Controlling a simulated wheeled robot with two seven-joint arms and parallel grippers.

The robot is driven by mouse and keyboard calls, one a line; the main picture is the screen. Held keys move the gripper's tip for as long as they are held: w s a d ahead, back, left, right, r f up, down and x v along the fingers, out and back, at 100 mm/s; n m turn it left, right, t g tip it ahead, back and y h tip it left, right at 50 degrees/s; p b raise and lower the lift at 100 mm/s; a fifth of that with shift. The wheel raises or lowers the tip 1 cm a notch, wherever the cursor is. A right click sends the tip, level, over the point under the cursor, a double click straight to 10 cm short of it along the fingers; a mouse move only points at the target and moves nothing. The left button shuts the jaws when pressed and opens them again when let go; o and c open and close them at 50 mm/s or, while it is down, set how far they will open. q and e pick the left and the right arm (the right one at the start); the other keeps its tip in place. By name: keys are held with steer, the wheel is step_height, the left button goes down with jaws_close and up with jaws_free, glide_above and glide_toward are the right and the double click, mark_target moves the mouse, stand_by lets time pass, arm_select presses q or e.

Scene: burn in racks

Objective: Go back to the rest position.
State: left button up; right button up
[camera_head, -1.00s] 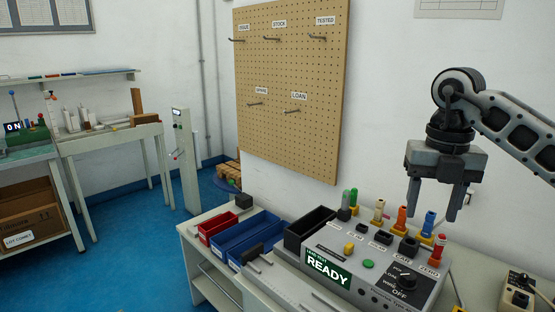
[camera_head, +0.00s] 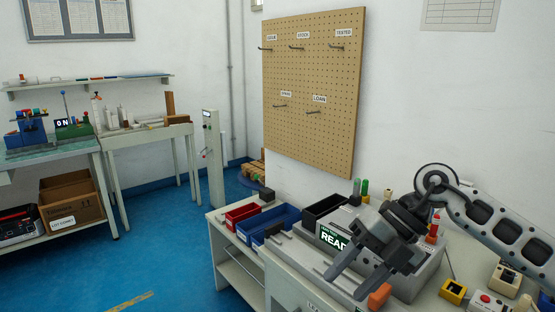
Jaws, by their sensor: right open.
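My right gripper (camera_head: 351,284) comes in from the right and hangs in front of the grey test box (camera_head: 427,272). Its two fingers point down and to the left, apart, with nothing between them. It hides most of the box's top and part of the green READY display (camera_head: 332,238). Whether the fingers touch the box or bench I cannot tell. My left gripper is not in view.
A red bin (camera_head: 242,214), a blue bin (camera_head: 268,222) and a black bin (camera_head: 325,209) stand left of the box on the bench. A pegboard (camera_head: 312,90) with empty hooks hangs behind. Blue floor (camera_head: 170,260) is clear at left.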

steer(key=s+a+r+m+t+y, duration=0.1)
steer(key=s+a+m+t+y, duration=0.15)
steer(key=a+y, duration=0.4)
steer(key=s+a+r+m+t+y, duration=0.1)
steer(key=s+a+m+y, duration=0.25)
steer(key=a+y, duration=0.3)
steer(key=w+d+f+m+t+h, duration=0.1)
steer(key=d+f+m+t+h, duration=0.55)
steer(key=m, duration=0.45)
steer(key=w+d+f+m+t+h, duration=0.1)
steer(key=d+f+m+t+h, duration=0.2)
steer(key=f+m+t+h, duration=0.55)
steer(key=s+d+f+m+g+h, duration=0.1)
steer(key=s+d+f+m+g, duration=0.1)
steer(key=s+f, duration=0.4)
steer(key=s+d+f+m+g+h, duration=0.1)
steer(key=s+d+f+m+g, duration=0.2)
steer(key=s+f+m, duration=0.3)
steer(key=shift+s+d+f+g+h, duration=0.2)
steer(key=shift+d+f+g+h, duration=0.15)
steer(key=shift+g, duration=0.3)
